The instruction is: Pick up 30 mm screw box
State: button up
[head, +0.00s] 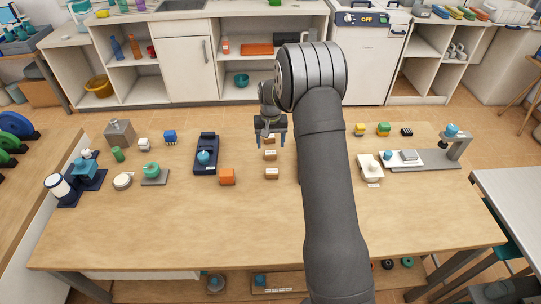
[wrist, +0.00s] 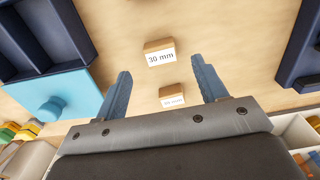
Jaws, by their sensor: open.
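A small orange-brown box with a white label reading "30 mm" (wrist: 159,53) lies on the wooden table, just beyond my fingertips in the wrist view. A similar box with a faint, hard-to-read label (wrist: 171,95) shows between the fingers. My gripper (wrist: 160,70) is open and empty, its fingers apart. In the head view my gripper (head: 271,144) hangs over a column of small labelled boxes, partly covering the far one (head: 269,140). The middle box (head: 271,155) and near box (head: 271,174) show clearly. Their labels are too small to read there, so I cannot tell which is 30 mm.
A white device (head: 371,167) is on the right, beyond my arm. The table's front middle is clear.

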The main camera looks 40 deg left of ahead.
aim_at(270, 153)
jog(key=shift+a+f, duration=0.15)
jog(key=shift+f, duration=2.5)
jog(key=c, duration=1.1)
jog(key=shift+w+r, duration=0.1)
jog(key=shift+r, duration=0.05)
